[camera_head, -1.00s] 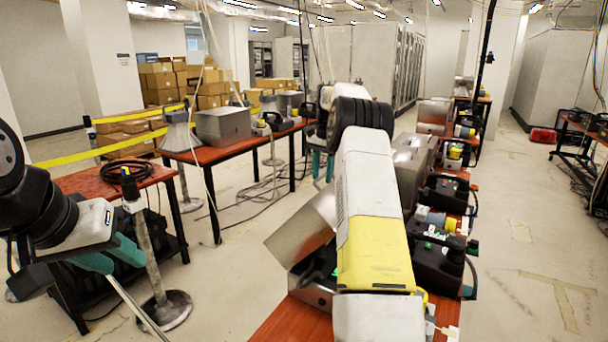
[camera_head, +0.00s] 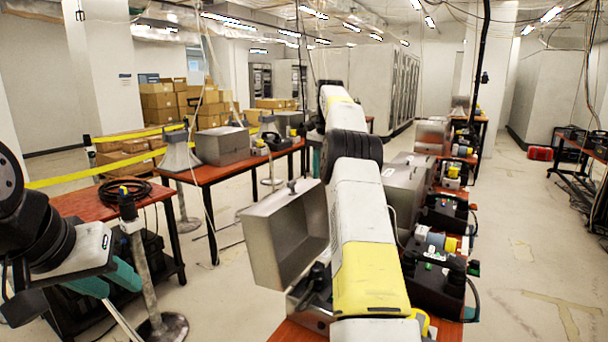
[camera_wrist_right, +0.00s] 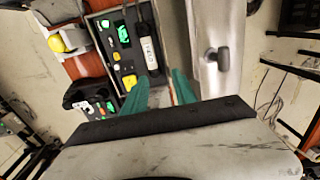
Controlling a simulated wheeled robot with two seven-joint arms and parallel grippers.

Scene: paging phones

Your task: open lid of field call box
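The field call box (camera_head: 312,312) sits at the near end of the red-brown table, partly hidden by my right arm. Its deep metal lid (camera_head: 262,245) stands raised on the left side, with a small knob at its upper edge. In the right wrist view, the box's inside (camera_wrist_right: 104,27) shows a dark labelled handset and green and yellow parts, with the lid (camera_wrist_right: 228,75) upright beside it. My right gripper (camera_wrist_right: 162,76) has its teal fingers apart, close to the lid's inner side; contact is unclear. My left gripper (camera_head: 120,290) is open and empty at far left.
More metal boxes and black phones (camera_head: 440,212) line the right-hand table behind the call box. A left table (camera_head: 85,207) bears a coiled black cable, with a post (camera_head: 135,250) beside it. Floor is free between the tables and at right.

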